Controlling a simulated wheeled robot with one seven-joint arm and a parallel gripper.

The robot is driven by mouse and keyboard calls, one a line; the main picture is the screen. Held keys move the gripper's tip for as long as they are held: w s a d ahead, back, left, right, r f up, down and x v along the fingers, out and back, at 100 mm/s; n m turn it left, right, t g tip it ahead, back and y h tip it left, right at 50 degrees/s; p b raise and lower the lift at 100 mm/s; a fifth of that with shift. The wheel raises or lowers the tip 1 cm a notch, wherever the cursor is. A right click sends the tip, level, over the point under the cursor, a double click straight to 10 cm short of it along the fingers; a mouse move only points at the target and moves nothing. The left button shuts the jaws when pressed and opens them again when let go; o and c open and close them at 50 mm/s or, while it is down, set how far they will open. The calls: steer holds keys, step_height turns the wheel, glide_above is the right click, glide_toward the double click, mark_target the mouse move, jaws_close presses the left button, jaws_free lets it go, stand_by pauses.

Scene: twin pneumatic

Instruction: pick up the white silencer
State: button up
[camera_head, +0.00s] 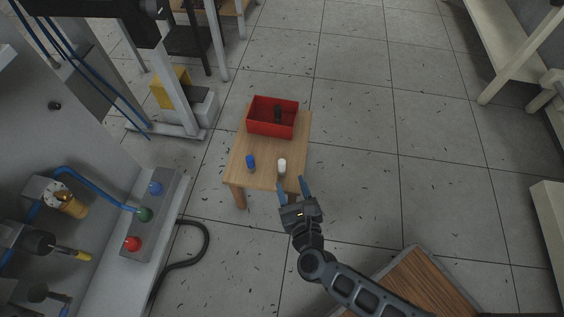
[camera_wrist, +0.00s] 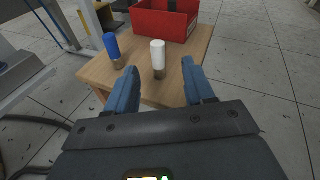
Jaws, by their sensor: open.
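The white silencer (camera_head: 282,166) stands upright near the front edge of a small wooden table (camera_head: 262,147). In the wrist view the white silencer (camera_wrist: 158,58) has a white body above a darker metal base. My gripper (camera_head: 292,183) is open and empty just in front of it. In the wrist view the two blue fingers of my gripper (camera_wrist: 159,88) point toward the silencer, which shows between them, farther off. I see no contact between the fingers and the silencer.
A blue silencer (camera_head: 250,162) stands to the left on the same table and also shows in the wrist view (camera_wrist: 112,46). A red bin (camera_head: 272,130) at the table's back holds a dark item (camera_head: 278,113). A machine panel with coloured buttons (camera_head: 145,214) is at left.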

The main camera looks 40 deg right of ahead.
mark_target(283, 168)
steer(key=shift+w+d+f+m+b, duration=0.35)
steer(key=shift+w+d+f, duration=0.15)
steer(key=shift+w, duration=0.95)
steer(key=shift+w+d+f+m+b, duration=0.35)
steer(key=shift+w+d+b, duration=0.1)
steer(key=shift+w, duration=0.95)
steer(key=shift+w+d+f+m+b, duration=0.3)
steer(key=shift+w+d+f, duration=0.2)
steer(key=shift+w, duration=0.95)
steer(key=shift+c, duration=0.5)
jaws_close()
